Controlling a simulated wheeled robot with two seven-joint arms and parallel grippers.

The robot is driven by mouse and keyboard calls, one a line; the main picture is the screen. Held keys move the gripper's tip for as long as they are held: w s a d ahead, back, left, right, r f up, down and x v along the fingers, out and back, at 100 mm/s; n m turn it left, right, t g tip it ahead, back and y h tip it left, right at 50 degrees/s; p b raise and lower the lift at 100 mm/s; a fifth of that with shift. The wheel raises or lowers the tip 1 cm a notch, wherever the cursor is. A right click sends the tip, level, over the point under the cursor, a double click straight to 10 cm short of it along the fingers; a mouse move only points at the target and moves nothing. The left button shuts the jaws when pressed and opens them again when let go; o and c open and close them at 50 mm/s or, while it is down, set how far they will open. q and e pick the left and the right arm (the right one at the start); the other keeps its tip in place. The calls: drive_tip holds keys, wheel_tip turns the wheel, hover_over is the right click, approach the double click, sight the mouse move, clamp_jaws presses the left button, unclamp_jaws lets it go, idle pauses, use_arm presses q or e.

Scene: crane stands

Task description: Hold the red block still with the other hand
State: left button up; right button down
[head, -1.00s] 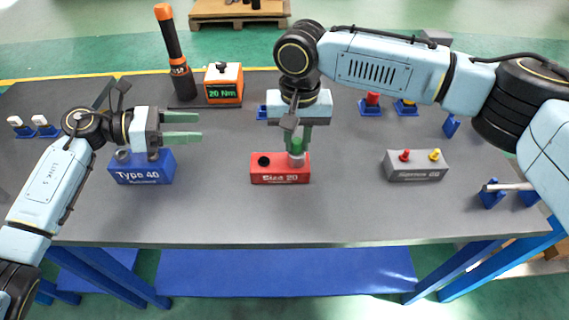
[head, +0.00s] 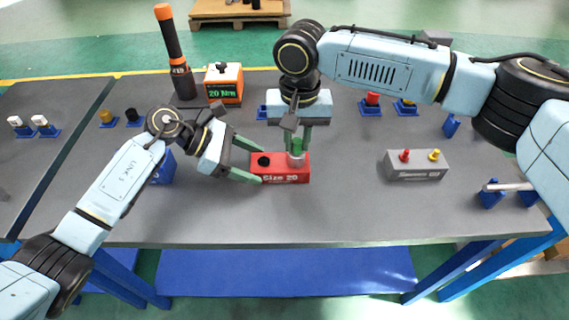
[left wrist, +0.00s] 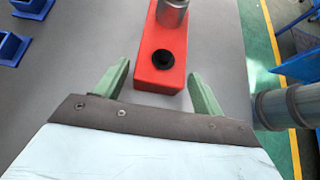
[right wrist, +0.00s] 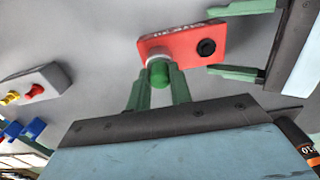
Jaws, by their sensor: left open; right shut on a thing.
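The red block (head: 270,173) lies on the grey table, marked "Size 20", with a black round piece on its left part. My left gripper (head: 258,166) is open, with its fingers on either side of the block's left end. The left wrist view shows the block (left wrist: 150,45) between the open fingertips (left wrist: 160,74), with narrow gaps at the sides. My right gripper (head: 297,146) is shut on a green-topped plug (right wrist: 158,74) with a metal collar, at the block's right part. Whether the plug is seated cannot be told.
A grey block (head: 415,170) with red and yellow pieces stands to the right. A blue block (head: 163,168) is mostly hidden by my left arm. A black and orange tool (head: 172,50) and a "20 Nm" box (head: 222,85) stand behind. The front table area is clear.

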use_arm(q)
drive_tip(key=shift+x, duration=0.95)
drive_tip(key=c, duration=1)
drive_tip(key=shift+a, duration=0.1)
